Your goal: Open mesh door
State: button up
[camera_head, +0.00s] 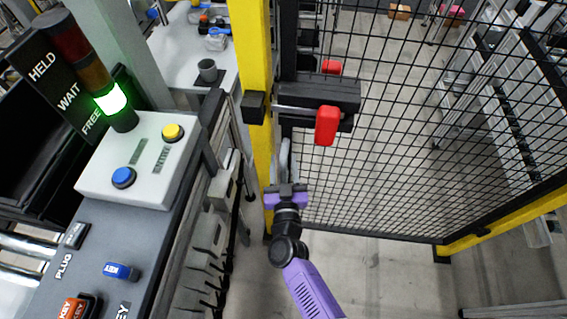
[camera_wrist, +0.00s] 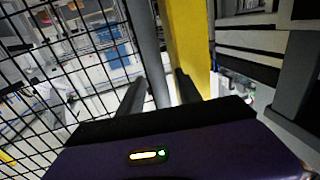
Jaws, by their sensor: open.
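The mesh door (camera_head: 400,130) is a black wire grid in the head view, beside a yellow post (camera_head: 252,60); it looks closed. It also shows at the left of the wrist view (camera_wrist: 45,75). A dark latch box (camera_head: 318,95) with a red handle (camera_head: 327,125) sits at the door's left edge. Below it is a grey upright bar handle (camera_head: 284,158), partly hidden by my gripper. My gripper (camera_head: 286,184) is open at this handle. In the wrist view the grey bar (camera_wrist: 148,45) runs between the fingers (camera_wrist: 160,80); contact cannot be told.
A control box (camera_head: 140,160) with blue and yellow buttons stands left, with a signal tower (camera_head: 90,75) lit green at FREE. Blue (camera_head: 121,271) and orange (camera_head: 74,308) keys sit on the panel below. The yellow post (camera_wrist: 186,45) is close right of the fingers. Floor below the door is clear.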

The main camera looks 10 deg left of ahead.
grip_shut()
dwell(1.4)
